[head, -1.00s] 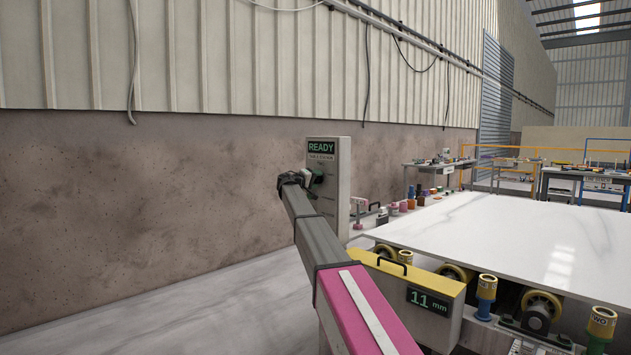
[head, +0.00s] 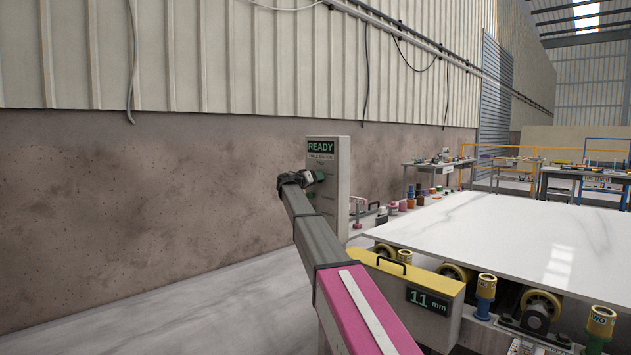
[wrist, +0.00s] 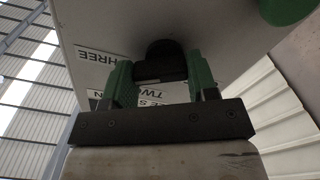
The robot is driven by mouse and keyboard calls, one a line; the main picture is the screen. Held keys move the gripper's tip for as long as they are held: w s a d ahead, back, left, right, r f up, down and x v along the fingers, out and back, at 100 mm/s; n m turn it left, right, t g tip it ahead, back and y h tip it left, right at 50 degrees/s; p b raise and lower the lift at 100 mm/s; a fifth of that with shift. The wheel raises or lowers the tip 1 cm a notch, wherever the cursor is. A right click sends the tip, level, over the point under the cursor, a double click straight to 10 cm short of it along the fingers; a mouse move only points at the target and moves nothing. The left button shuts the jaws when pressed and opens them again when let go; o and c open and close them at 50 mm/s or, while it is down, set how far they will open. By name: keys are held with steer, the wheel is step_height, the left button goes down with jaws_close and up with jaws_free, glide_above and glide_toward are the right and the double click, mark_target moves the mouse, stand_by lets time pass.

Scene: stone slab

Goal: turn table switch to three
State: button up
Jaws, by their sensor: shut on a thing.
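The table switch is a black knob (wrist: 165,57) on the face of a grey control box (head: 341,180). In the wrist view, my gripper (wrist: 161,78) has its two green fingers on either side of the knob, shut on it. White labels lie around the knob: THREE (wrist: 98,55) to its left and TWO just beneath it. Part of another label is hidden by my gripper. In the head view, my gripper (head: 317,178) is at the box's front and mostly hides the knob. Where the knob points is hard to tell.
A READY screen (head: 320,147) tops the box. A green round part (wrist: 286,9) sits near the knob. A white slab (head: 520,240) lies on rollers at right, with a yellow unit (head: 415,285) reading 11 mm in front. The floor at left is clear.

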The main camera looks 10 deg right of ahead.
steer(key=shift+f, duration=0.1)
stand_by(0.3)
steer(key=o, duration=0.9)
steer(key=shift+a, duration=0.1)
steer(key=v, duration=1)
steer(key=shift+s+a, duration=0.25)
